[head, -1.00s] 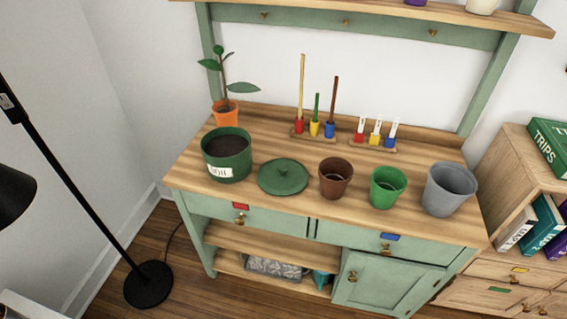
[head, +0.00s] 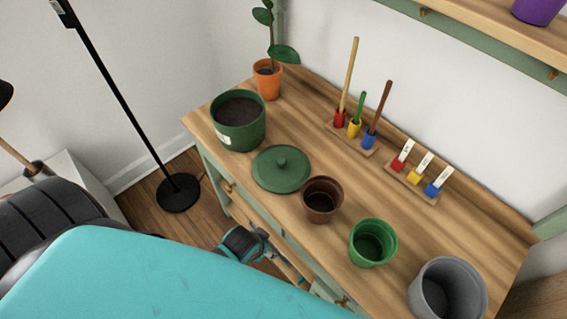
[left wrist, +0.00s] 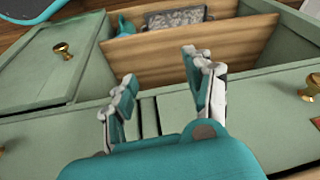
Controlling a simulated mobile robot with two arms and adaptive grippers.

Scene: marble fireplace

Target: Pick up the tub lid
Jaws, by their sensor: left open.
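The tub lid (head: 268,180), a dark green disc with a round knob, lies flat on the wooden tabletop. It sits between the dark green tub of soil (head: 240,140) and the brown pot (head: 322,200). My left gripper (head: 262,247) is in front of the bench, lower than the tabletop edge and apart from the lid. My teal arm hides part of the foreground. My right gripper is not in view.
A green pot (head: 373,242) and a grey pot (head: 447,290) stand to the right. An orange pot with a plant (head: 267,80) is behind the tub. Racks with tools (head: 353,138) and labels (head: 412,184) line the back. Brass knobs (left wrist: 63,51) stick out from the bench front.

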